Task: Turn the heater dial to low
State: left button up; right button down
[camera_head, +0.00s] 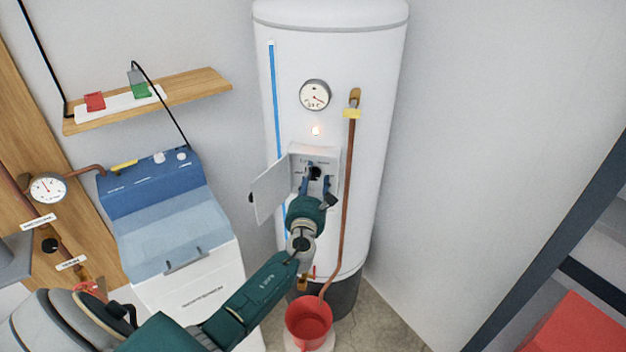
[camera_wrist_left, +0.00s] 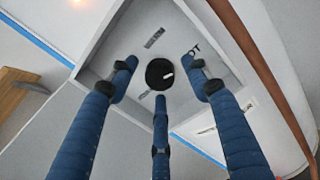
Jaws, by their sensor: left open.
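The heater (camera_head: 345,230) is a tall white tank with an open control box (camera_head: 318,152) on its front. Inside the box is a round black dial (camera_head: 315,172), partly hidden by my gripper in the head view. In the left wrist view the dial (camera_wrist_left: 158,72) shows a white mark on its right side. Labels sit around it; one ends in "OT" at the upper right, the others are unreadable. My left gripper (camera_head: 317,183) is open in front of the box, its blue fingers (camera_wrist_left: 163,78) spread around the dial. I cannot tell if they touch it. My right gripper is out of view.
The box's door (camera_head: 270,192) hangs open at the left. A copper pipe (camera_head: 349,200) runs down the tank's right side to a red bucket (camera_head: 309,322). A blue-and-white washing machine (camera_head: 185,245) stands left of the tank. A gauge (camera_head: 314,95) and lit lamp (camera_head: 316,130) are above the box.

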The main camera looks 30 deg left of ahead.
pick_arm(q)
jog(key=c, duration=0.9)
jog(key=shift+c, duration=1.1)
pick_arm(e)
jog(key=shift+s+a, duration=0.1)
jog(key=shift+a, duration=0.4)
